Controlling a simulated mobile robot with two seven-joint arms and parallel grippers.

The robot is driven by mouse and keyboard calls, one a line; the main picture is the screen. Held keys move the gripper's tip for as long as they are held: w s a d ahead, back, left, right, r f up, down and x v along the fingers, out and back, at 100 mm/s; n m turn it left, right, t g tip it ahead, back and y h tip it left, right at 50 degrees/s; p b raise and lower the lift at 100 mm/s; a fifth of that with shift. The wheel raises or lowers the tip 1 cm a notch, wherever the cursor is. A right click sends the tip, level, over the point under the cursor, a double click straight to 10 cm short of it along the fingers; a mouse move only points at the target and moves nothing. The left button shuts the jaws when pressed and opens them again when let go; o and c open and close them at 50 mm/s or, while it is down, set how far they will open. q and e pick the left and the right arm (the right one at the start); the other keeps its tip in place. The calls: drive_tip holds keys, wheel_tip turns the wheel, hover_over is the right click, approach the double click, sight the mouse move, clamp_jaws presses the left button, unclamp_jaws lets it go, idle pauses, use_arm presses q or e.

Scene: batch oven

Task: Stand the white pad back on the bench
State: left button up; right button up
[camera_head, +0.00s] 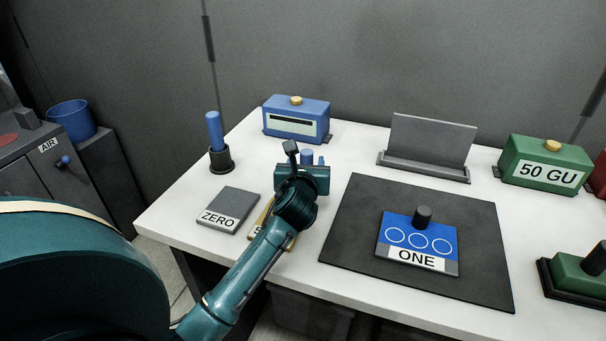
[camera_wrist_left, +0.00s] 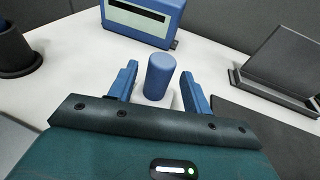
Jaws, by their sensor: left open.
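My left gripper (camera_head: 304,163) reaches out over the bench from the front, open. In the left wrist view its two blue fingers (camera_wrist_left: 160,76) stand apart on either side of a blue upright handle (camera_wrist_left: 160,77), with gaps showing on both sides. A small white part, apparently the white pad (camera_wrist_left: 168,101), shows at the handle's foot; the gripper body hides most of it. In the head view only the top of the blue handle (camera_head: 307,155) shows behind the gripper. Whether the pad rests on the bench cannot be told. My right gripper is not seen.
On the white bench (camera_head: 185,213) stand a blue slotted box (camera_head: 296,120), a dark holder with a blue stick (camera_head: 214,131), a grey ZERO plate (camera_head: 228,207), a grey stand (camera_head: 432,138) and a green box (camera_head: 543,160). The ONE plate (camera_head: 400,235) lies on a dark mat (camera_head: 350,215).

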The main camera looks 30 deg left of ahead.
use_arm(q)
drive_tip(key=v, duration=1)
drive_tip(key=shift+s+r, duration=0.1)
drive_tip(key=shift+s, duration=0.1)
idle(0.8)
